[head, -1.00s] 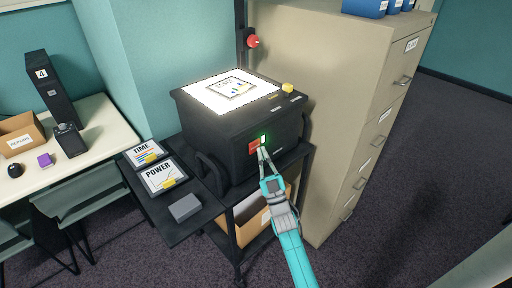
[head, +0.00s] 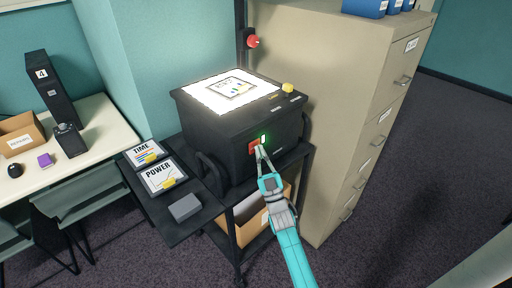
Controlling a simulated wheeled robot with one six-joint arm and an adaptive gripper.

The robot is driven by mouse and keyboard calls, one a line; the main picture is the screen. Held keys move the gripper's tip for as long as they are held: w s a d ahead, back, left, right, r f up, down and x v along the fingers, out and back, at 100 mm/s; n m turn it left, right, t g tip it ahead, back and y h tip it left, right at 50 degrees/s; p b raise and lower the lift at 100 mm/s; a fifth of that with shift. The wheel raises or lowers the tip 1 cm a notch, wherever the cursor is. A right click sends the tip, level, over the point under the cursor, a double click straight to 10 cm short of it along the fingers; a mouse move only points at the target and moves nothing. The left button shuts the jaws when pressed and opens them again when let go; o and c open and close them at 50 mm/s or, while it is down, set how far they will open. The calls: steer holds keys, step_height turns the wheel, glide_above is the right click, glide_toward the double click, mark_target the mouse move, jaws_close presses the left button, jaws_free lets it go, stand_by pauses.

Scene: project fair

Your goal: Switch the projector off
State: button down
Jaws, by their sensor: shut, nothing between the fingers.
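The projector (head: 232,144) is a black box on a black cart, with a bright, lit top plate (head: 210,98) carrying a small printed sheet. On its front face is a red switch (head: 253,147) with a green glowing light (head: 264,138) beside it. My gripper (head: 259,151) is shut and empty. Its fingertips are at the right part of the red switch and partly cover it; I cannot tell whether they touch it. A yellow knob (head: 288,88) sits at the top right corner of the projector.
Cards marked TIME (head: 147,152) and POWER (head: 161,176) and a grey block (head: 185,208) lie on the cart's side shelf. A cardboard box (head: 238,228) sits below. A beige filing cabinet (head: 335,75) stands close on the right. A white table (head: 95,125) is at left.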

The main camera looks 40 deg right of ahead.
steer(key=shift+w, duration=0.2)
steer(key=shift+s, duration=0.7)
steer(key=s, duration=0.6)
steer(key=shift+d, duration=0.15)
stand_by(0.4)
stand_by(0.5)
